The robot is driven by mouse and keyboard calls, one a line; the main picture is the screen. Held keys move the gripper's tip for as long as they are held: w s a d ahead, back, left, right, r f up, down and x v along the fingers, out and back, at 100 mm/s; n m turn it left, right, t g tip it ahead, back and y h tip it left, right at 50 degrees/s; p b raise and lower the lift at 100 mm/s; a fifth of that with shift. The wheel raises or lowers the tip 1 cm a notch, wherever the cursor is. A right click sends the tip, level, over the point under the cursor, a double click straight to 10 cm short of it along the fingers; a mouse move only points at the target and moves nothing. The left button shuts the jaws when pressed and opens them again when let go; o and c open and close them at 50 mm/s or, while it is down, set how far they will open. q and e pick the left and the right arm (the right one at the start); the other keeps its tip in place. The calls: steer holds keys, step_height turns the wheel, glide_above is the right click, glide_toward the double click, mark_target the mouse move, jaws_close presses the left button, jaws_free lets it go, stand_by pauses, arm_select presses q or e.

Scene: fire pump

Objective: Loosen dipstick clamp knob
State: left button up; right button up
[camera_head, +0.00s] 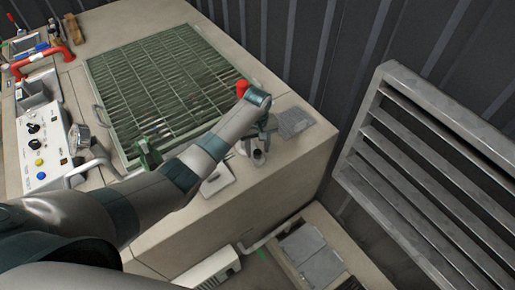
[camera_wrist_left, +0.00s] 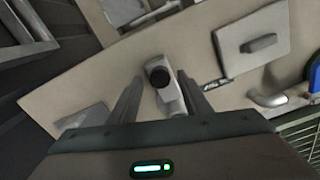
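A small grey clamp fitting (camera_wrist_left: 169,98) with a dark round knob (camera_wrist_left: 160,77) stands in the middle of the left wrist view. My left gripper (camera_wrist_left: 160,92) is open, with its two dark fingers on either side of the fitting. The right-hand finger looks very close to the fitting; I cannot tell whether it touches. In the head view my left arm reaches across from lower left, and its gripper (camera_head: 256,143) points down at the bench's near right corner. The arm and gripper hide most of the fitting there. My right gripper is not in view.
A green grate (camera_head: 150,85) fills much of the bench top. A red object (camera_head: 242,87) stands just behind my wrist. A control panel (camera_head: 42,145) with knobs and a gauge is at left. A louvred grey panel (camera_head: 430,170) stands at right. A handled plate (camera_wrist_left: 255,45) lies beside the fitting.

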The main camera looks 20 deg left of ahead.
arm_select(q)
step_height(320, 180, up, 12)
steer(key=b, duration=0.3)
step_height(320, 180, up, 5)
steer(key=p, duration=0.3)
glide_above(257, 151)
steer(key=shift+s+d+r, duration=0.1)
steer(key=shift+r, duration=0.1)
stand_by(0.4)
